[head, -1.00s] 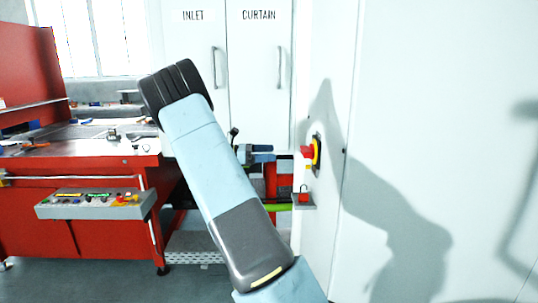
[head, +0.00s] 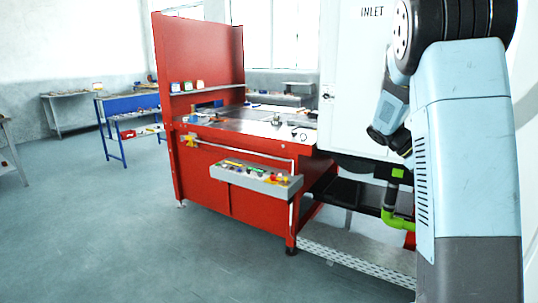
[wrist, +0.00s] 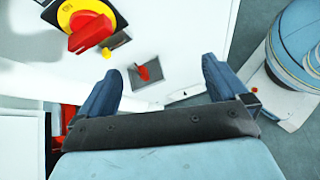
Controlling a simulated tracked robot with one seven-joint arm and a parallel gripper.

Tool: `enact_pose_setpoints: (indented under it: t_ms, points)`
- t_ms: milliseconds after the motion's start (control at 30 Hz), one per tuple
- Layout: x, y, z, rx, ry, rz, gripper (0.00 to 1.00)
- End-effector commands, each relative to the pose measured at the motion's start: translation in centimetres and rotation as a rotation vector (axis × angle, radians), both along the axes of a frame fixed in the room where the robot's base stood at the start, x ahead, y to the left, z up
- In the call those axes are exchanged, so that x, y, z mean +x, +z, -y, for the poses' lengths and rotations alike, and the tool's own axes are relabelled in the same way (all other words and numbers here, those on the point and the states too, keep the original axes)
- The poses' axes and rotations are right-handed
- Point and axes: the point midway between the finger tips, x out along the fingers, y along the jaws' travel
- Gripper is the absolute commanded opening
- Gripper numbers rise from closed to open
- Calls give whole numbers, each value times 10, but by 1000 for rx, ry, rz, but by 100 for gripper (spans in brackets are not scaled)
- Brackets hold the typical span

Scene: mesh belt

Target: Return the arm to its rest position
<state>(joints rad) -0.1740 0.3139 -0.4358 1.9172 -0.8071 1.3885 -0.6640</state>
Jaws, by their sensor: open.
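My arm (head: 465,150) fills the right side of the head view, bent at a dark joint near the top. My gripper (wrist: 162,68) shows in the wrist view with its two blue-grey fingers apart and nothing between them. A small red switch (wrist: 146,72) on a grey plate shows beyond the gap between the fingers. A red rotary knob on a yellow disc (wrist: 70,14) is above the left finger, apart from it. The fingertips are not clearly seen in the head view.
A red workbench (head: 250,195) with a grey control box (head: 255,180) stands left of my arm. A white cabinet marked INLET (head: 350,80) is behind the arm. A blue table (head: 130,110) stands far left. The floor (head: 130,240) at front left is clear.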

Motion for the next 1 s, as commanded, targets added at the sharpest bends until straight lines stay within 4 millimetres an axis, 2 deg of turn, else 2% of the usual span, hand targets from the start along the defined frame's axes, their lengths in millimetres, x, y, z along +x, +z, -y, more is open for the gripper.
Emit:
enact_pose_setpoints:
  t_ms: [467, 1000]
  points:
    - [-75, 23, -75, 277, -135, 460, 100]
    - [-159, 49, -172, 555, -330, 914, 100]
